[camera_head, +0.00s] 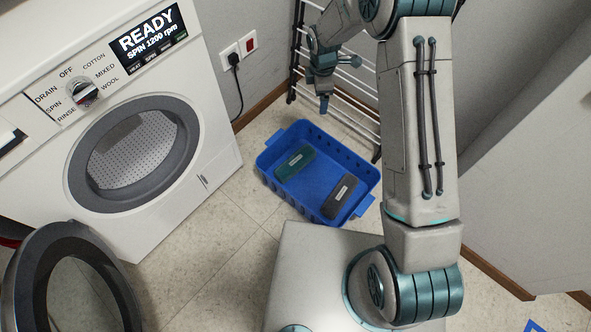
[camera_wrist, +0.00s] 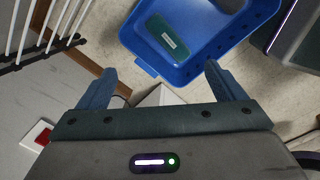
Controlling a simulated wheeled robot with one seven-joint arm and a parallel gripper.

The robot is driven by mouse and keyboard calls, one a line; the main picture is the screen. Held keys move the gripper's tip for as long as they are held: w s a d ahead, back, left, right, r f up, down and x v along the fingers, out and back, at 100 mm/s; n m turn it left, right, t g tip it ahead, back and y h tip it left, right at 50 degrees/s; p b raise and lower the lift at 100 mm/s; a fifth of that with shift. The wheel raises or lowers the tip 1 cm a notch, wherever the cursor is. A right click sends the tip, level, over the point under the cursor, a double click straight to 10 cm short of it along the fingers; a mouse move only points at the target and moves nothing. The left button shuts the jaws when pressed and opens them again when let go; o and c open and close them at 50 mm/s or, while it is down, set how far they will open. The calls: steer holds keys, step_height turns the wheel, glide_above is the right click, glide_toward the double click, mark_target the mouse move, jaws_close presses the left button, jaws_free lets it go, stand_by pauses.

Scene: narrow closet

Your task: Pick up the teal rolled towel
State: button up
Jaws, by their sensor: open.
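The teal rolled towel (camera_head: 295,163) lies in the left part of a blue basket (camera_head: 268,160) on the floor. A dark grey rolled item (camera_head: 342,196) lies in the basket's right part, apart from the towel. My gripper (camera_head: 324,103) is above and behind the basket, near the drying rack. In the wrist view the gripper (camera_wrist: 160,82) has its two blue fingers wide apart with nothing between them. The teal towel (camera_wrist: 167,36) shows there beyond the fingertips, inside the blue basket (camera_wrist: 208,72).
A white washing machine (camera_head: 216,130) stands at the left with its round door (camera_head: 75,275) swung open. A white-barred drying rack (camera_head: 345,110) stands behind the basket against the wall. A plug with a cable (camera_head: 234,60) is on the wall. Tiled floor is clear left of the basket.

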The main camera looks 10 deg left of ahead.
mark_target(295, 160)
steer(key=a+f+n+b, duration=0.2)
steer(key=f+b, duration=0.1)
steer(key=f, duration=0.9)
steer(key=s+a+f+n+b, duration=0.1)
steer(key=a+f+n+b, duration=0.2)
steer(key=f, duration=1)
steer(key=a+f+n+b, duration=0.2)
steer(key=f+b, duration=0.3)
steer(key=f, duration=0.7)
steer(key=shift+s+a+f+n+g, duration=0.15)
steer(key=shift+s+a+n+g, duration=0.2)
steer(key=shift+a, duration=0.2)
steer(key=shift+d+f+b, duration=0.25)
steer(key=shift+f+b, duration=0.7)
steer(key=shift+f, duration=0.55)
steer(key=shift+d+f+b, duration=0.2)
steer(key=shift+f+b, duration=0.75)
steer(key=shift+f, duration=0.5)
steer(key=shift+r, duration=0.1)
steer(key=c, duration=1.2)
step_height(295, 160, up, 10)
steer(key=p, duration=0.5)
